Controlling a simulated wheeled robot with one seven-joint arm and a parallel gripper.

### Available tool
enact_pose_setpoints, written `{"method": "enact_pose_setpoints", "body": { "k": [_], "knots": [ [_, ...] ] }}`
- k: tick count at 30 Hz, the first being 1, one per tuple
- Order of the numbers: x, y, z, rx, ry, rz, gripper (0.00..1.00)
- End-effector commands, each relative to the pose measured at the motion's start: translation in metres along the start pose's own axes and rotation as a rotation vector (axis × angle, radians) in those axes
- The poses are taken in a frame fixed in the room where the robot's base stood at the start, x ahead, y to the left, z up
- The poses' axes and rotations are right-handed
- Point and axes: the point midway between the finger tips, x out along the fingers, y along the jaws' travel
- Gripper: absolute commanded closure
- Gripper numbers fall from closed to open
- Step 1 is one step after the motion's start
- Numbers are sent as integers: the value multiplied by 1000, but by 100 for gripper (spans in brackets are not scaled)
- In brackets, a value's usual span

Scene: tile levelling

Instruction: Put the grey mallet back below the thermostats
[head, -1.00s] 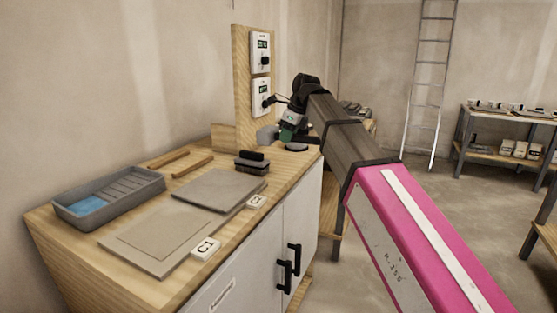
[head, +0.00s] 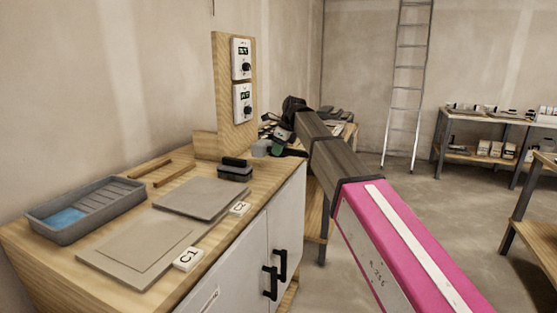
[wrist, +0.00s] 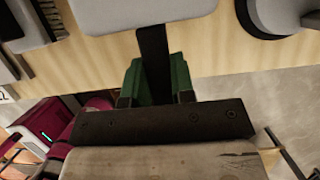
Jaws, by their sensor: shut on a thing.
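The grey mallet is in my gripper (head: 279,145), which is shut on its dark handle. In the wrist view the green fingers of my gripper (wrist: 157,80) close on the black handle (wrist: 153,50), with the grey mallet head (wrist: 145,14) beyond them. In the head view the mallet head (head: 261,148) shows small at the bench's far right end, right of the foot of the upright wooden board (head: 222,95). Two white thermostats, upper (head: 241,59) and lower (head: 243,104), are on this board, above the mallet's level. Whether the mallet touches the bench is unclear.
The wooden bench (head: 150,190) holds a grey tray (head: 88,207), flat tiles, a black-handled grey block (head: 235,170), wooden strips and labels C1 and C2. A dark round-based thing (wrist: 268,15) lies near the mallet. A ladder (head: 408,85) and shelving stand behind.

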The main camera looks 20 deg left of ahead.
Motion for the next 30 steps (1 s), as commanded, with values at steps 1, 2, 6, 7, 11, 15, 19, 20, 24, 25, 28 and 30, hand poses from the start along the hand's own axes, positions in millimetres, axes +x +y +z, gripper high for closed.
{"method": "enact_pose_setpoints", "body": {
  "k": [1, 2, 6, 7, 11, 15, 19, 20, 24, 25, 28, 30],
  "knots": [
    [2, 0, -1, 0, -1, 0, 100],
    [4, 0, -2, 0, -1, 0, 100],
    [20, 1, -8, 0, -1, 1, 100],
    [24, 1, -10, 0, 0, 1, 100],
    [36, 1, -14, 0, -2, 0, 100],
    [37, 0, -13, -1, -2, -1, 100],
    [37, 0, -13, 0, -2, 0, 100],
    [38, 0, -14, 0, -2, 0, 100],
    [38, 1, -14, 0, 0, 0, 51],
    [38, 0, -14, 0, 0, 0, 51],
    [38, 0, -14, 0, 0, 0, 51],
    [38, 0, -14, 0, 0, 0, 51]
  ]
}}
